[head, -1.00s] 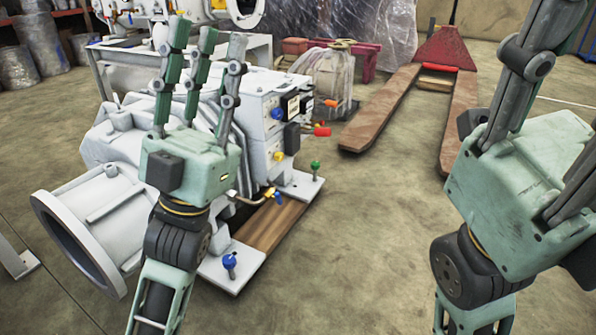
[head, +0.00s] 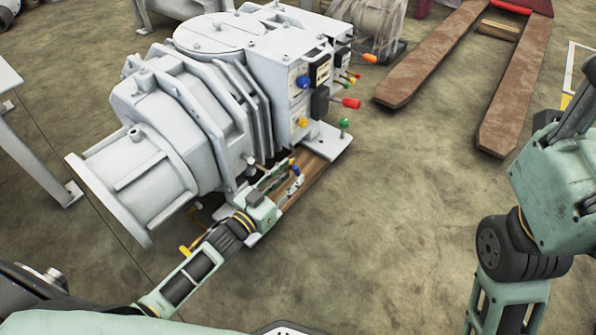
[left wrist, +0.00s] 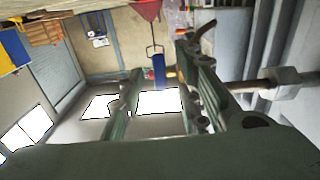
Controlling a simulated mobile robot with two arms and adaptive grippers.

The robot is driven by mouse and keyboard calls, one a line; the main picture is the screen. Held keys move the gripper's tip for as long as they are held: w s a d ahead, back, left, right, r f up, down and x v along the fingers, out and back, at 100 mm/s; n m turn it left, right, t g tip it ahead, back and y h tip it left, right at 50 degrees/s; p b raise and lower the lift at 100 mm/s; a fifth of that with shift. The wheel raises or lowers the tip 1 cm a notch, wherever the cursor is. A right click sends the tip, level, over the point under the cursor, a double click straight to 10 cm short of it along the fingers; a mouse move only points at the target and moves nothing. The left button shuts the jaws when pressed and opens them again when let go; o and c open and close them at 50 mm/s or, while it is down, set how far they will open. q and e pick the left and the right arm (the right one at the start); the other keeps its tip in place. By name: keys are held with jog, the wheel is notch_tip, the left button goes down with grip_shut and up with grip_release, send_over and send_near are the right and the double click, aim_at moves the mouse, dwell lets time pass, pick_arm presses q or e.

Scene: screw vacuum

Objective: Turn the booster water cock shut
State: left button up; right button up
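The white pump unit (head: 200,120) fills the left middle of the head view. I cannot tell for sure which of its handles is the booster water cock. A small blue-and-yellow cock (head: 293,163) shows low on its side, right at the fingertips of my left gripper (head: 282,180), which partly hides it. In the left wrist view the left gripper's fingers (left wrist: 160,95) are spread apart. A rusty pipe with a hex nut (left wrist: 285,82) runs close beside the right finger; contact is unclear. A blue cylinder shows between the fingers, its distance unclear. My right gripper (head: 578,110) is cut off at the right edge.
A yellow handle (head: 185,249) is near my left forearm. A rusty pallet jack (head: 440,55) stands behind. Floor between is clear.

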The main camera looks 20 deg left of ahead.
aim_at(295, 173)
pick_arm(q)
jog(key=shift+b+x, duration=0.5)
jog(key=shift+x, duration=1.15)
jog(key=shift+c, duration=0.3)
grip_shut()
jog(key=shift+r, duration=0.1)
